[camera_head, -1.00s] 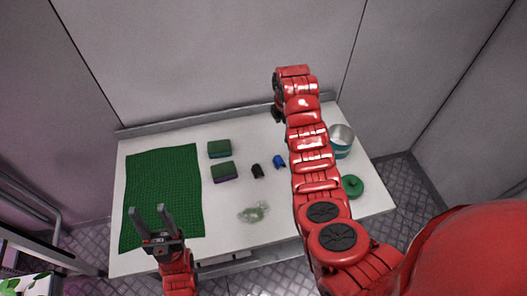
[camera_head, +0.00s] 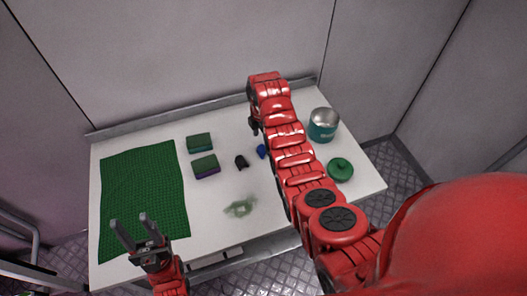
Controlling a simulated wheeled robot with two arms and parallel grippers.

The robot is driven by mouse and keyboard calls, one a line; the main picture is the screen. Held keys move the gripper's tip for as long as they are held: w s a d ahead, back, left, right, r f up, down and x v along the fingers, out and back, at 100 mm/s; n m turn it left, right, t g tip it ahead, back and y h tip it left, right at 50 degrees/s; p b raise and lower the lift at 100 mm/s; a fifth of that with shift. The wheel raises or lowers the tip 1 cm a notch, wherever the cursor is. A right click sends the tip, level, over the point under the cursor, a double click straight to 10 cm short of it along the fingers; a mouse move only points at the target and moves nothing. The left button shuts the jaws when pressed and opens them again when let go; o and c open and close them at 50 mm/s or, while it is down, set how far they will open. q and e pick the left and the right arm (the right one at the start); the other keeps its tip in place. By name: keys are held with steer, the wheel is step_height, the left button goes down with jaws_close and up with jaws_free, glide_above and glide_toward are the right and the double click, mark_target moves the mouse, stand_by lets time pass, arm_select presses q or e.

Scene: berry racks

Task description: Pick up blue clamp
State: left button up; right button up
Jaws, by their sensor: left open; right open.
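The small blue clamp (camera_head: 261,152) lies on the white table, just left of my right arm, which hides part of it. A black clamp (camera_head: 241,162) lies to its left, apart from it. My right gripper (camera_head: 254,127) is beyond the blue clamp toward the back of the table; only a dark part of it shows under the arm. My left gripper (camera_head: 130,233) is open and empty over the front left of the table, near the green mat, far from the clamp.
Two green and purple sponges (camera_head: 201,142) lie left of the clamps. A green mat (camera_head: 145,190) covers the table's left. A greenish smear (camera_head: 240,207) is near the front. A teal pot (camera_head: 322,127) and green lid (camera_head: 340,169) stand on the right.

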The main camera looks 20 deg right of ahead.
mark_target(262, 149)
steer(key=shift+s+f+p, duration=0.1)
steer(key=shift+f+p, duration=0.1)
steer(key=shift+p, duration=0.15)
step_height(262, 149, down, 3)
steer(key=shift+f+p, duration=0.1)
steer(key=shift+p, duration=0.75)
steer(key=shift+f, duration=0.8)
steer(key=c, duration=1.4)
